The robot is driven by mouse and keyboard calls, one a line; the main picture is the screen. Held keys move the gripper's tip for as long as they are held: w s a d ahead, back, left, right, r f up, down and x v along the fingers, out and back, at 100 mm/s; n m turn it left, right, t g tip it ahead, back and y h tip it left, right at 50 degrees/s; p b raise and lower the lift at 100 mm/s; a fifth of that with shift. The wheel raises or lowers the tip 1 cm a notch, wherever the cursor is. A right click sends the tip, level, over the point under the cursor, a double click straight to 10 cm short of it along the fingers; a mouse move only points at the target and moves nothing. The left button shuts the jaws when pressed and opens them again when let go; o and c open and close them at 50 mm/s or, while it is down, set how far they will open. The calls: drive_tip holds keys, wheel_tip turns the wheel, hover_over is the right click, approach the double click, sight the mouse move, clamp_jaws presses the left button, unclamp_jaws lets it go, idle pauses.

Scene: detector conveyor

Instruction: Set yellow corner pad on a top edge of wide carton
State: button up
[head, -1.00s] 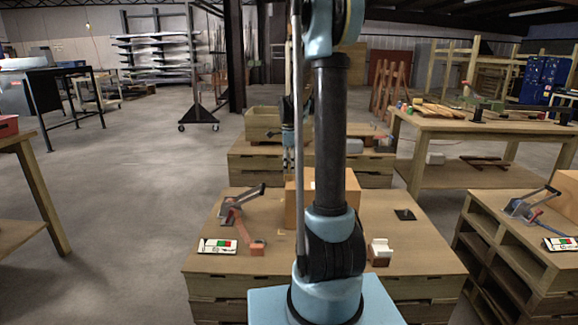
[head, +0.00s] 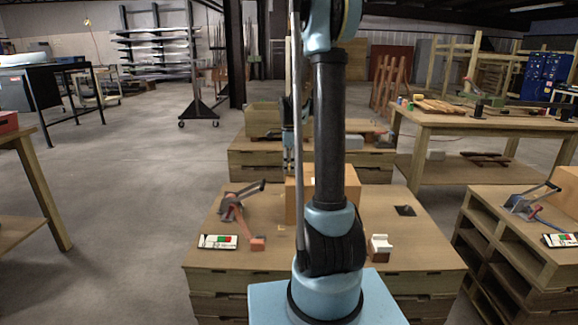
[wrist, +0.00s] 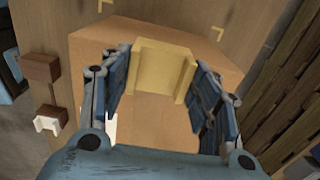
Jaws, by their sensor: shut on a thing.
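The yellow corner pad (wrist: 158,70) is pinched between the fingers of my gripper (wrist: 156,76) in the wrist view. It is an angled, channel-like piece. The wide carton (wrist: 215,50), plain brown, lies beneath the pad and the fingers; its near part is hidden by my gripper. I cannot tell whether pad and carton touch. In the head view the carton (head: 294,203) stands on the pallet table, partly hidden behind my arm. My gripper (head: 289,164) shows there as a thin shape above the carton's left part, and the pad is too small to make out.
A white and brown pad pair (head: 380,246) lies on the pallet table (head: 335,260) at front right. A strapping tool (head: 235,207) with an orange strap and a label card (head: 218,241) are at left. A black square (head: 405,211) lies right. Another pallet stack stands behind.

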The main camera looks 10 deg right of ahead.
drive_tip(key=shift+f, duration=0.15)
drive_tip(key=o, duration=1.2)
wheel_tip(320, 180, up, 12)
drive_tip(key=shift+f, duration=0.1)
